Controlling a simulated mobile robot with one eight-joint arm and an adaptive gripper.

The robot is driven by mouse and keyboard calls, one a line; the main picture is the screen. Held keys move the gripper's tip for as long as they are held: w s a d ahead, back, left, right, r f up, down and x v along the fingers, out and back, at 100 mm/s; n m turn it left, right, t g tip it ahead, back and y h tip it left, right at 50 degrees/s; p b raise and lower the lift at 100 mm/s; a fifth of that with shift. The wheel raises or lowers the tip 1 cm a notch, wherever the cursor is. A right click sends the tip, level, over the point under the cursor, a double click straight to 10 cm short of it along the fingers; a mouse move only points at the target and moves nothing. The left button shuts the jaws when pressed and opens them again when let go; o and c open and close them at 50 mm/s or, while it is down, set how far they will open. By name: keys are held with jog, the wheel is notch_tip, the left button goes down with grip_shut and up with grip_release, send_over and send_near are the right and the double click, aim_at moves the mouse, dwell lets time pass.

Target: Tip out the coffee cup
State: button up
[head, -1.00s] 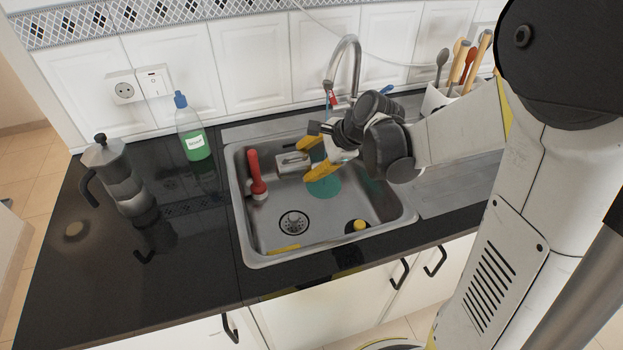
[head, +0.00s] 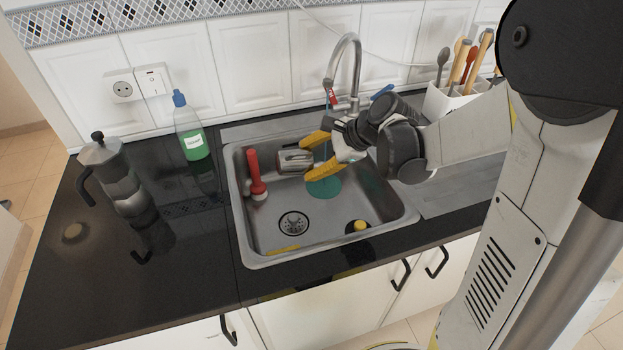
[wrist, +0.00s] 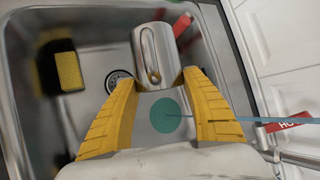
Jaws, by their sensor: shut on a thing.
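The coffee cup, a metal cup with a side handle, (head: 293,161) is held over the sink. It lies tilted, roughly on its side, with one end toward the left of the head view. My gripper (head: 311,157) has its yellow fingers shut on it from both sides. In the wrist view, the cup (wrist: 150,42) sits between the tips of my gripper (wrist: 160,78), its handle facing the camera. The inside of the cup is not clear to see. The steel sink (head: 262,222) lies below, with its drain (head: 293,223) in front of the cup.
A red-handled brush (head: 254,168) stands at the sink's left. A teal disc (head: 324,188) and a black-and-yellow sponge (head: 359,227) are in the sink. The tap (head: 349,62) arches behind my gripper. A soap bottle (head: 190,130) and moka pot (head: 117,180) stand left; a utensil holder (head: 438,101) stands right.

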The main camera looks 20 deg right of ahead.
jog(key=shift+d+y+b, duration=0.25)
jog(key=shift+y+b, duration=0.35)
jog(key=shift+b, duration=0.1)
jog(key=shift+d+f+m+t+y, duration=0.2)
jog(key=shift+d+m+y, duration=0.15)
jog(key=shift+y, duration=0.4)
jog(key=shift+d+f+m+t+y, duration=0.1)
jog(key=shift+d+m+t+y, duration=0.2)
jog(key=shift+y, duration=0.45)
dwell(0.8)
jog(key=shift+d+f+m+t+y, duration=0.25)
jog(key=shift+m+y, duration=0.1)
jog(key=shift+y, duration=0.4)
jog(key=shift+d+f+m+t+y, duration=0.1)
jog(key=shift+d+m+t+y, duration=0.2)
jog(key=shift+y, duration=0.4)
jog(key=shift+d+f+m+t+y, duration=0.1)
jog(key=shift+f+m+t+y, duration=0.1)
jog(key=shift+m+y, duration=0.4)
dwell(1.4)
dwell(0.8)
jog(key=n+h, duration=0.1)
jog(key=a+r+n+g+h, duration=0.1)
jog(key=h, duration=0.1)
jog(key=shift+g, duration=0.25)
